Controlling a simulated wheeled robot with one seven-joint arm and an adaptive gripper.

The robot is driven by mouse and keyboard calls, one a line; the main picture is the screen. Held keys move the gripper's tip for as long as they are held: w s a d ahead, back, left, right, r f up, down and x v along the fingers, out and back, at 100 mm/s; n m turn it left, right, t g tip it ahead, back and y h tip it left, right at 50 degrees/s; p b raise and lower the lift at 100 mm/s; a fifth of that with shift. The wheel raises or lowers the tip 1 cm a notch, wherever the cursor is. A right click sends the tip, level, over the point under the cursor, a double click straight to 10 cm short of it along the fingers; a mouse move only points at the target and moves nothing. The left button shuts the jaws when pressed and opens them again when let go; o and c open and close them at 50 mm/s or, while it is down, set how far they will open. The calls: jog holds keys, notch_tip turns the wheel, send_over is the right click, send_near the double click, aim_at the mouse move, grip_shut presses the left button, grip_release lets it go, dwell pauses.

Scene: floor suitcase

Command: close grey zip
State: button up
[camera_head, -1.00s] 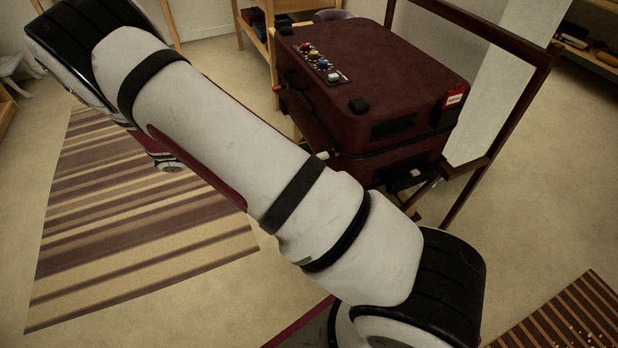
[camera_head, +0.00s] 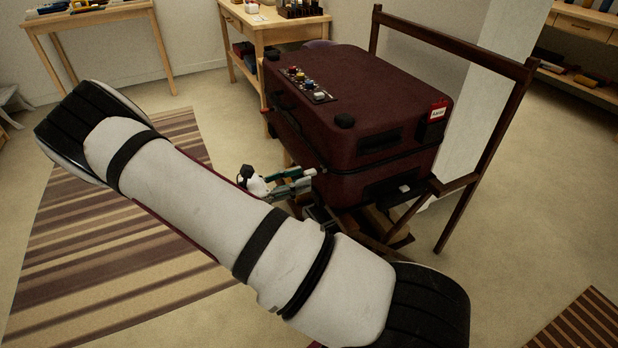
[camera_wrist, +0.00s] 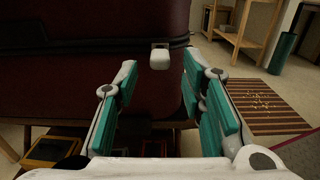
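The dark red suitcase (camera_head: 375,105) lies flat on a wooden rack, with a black zip seam around its side. In the wrist view, the suitcase (camera_wrist: 85,85) fills the upper left. A pale grey zip pull (camera_wrist: 160,57) sits on the seam near a suitcase corner, just beyond and between my fingertips. My gripper (camera_wrist: 159,68) is open, with teal pads on both sides and nothing held. In the head view, my gripper (camera_head: 292,183) is close to the suitcase's left side; its fingertips partly hide the seam there. I cannot tell whether they touch it.
A dark wooden frame (camera_head: 500,125) rises behind and right of the suitcase. A wooden table (camera_head: 270,28) stands behind it. Small coloured knobs (camera_head: 307,84) sit on the lid. In the wrist view, several objects (camera_wrist: 50,150) lie below the suitcase. A striped rug (camera_head: 100,245) covers open floor.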

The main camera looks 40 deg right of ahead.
aim_at(315, 171)
jog(key=shift+b+x, duration=0.35)
jog(key=shift+x, duration=1.65)
jog(key=shift+c, duration=0.6)
grip_shut()
